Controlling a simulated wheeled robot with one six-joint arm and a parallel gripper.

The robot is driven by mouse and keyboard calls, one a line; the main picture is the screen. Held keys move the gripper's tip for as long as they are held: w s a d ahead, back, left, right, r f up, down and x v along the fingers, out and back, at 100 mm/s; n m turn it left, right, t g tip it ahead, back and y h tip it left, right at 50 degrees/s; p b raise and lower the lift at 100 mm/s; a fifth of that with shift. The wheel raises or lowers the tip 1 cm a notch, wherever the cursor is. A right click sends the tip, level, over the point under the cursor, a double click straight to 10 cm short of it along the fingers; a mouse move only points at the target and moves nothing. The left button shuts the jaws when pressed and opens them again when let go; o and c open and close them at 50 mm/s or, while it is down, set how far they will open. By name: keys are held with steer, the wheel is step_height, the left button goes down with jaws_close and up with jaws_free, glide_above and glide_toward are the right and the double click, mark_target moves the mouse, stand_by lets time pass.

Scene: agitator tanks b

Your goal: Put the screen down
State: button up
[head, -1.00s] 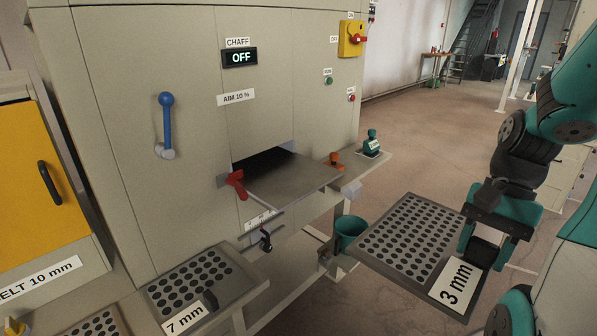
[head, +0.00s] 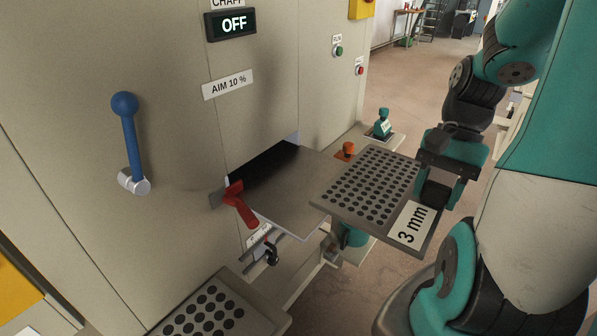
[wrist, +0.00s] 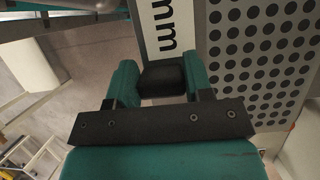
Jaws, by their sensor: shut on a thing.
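The 3 mm screen (head: 368,185) is a grey perforated plate with a white "3 mm" label, held level in the air at the right of the head view. My gripper (head: 436,194) is shut on its black handle at the label end. In the wrist view the fingers (wrist: 162,80) close around the black handle, with the screen (wrist: 262,60) beyond. The screen's far left edge is close to a flat metal tray (head: 285,190) that sticks out of the machine's dark slot; I cannot tell whether they overlap in height.
A red lever (head: 240,204) sits at the slot's left. An orange knob (head: 345,151) and a green-topped device (head: 383,125) stand on the shelf behind the screen. Another perforated screen (head: 208,308) lies at the bottom. A blue lever (head: 129,140) is on the machine wall.

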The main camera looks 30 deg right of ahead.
steer(key=p, duration=0.5)
glide_toward(332, 180)
step_height(332, 180, down, 5)
steer(key=w, duration=0.1)
steer(key=f, duration=0.3)
steer(key=shift+w+a+f+p, duration=0.15)
steer(key=shift+w+f+p, duration=0.05)
steer(key=shift+w+p, duration=0.15)
step_height(332, 180, down, 3)
steer(key=shift+r+p, duration=0.1)
steer(key=shift+p, duration=0.3)
steer(key=shift+w+f+p, duration=0.2)
steer(key=shift+f+p, duration=0.15)
steer(key=shift+f, duration=0.45)
steer(key=shift+f, duration=0.1)
steer(key=o, duration=1.2)
steer(key=shift+c, duration=0.2)
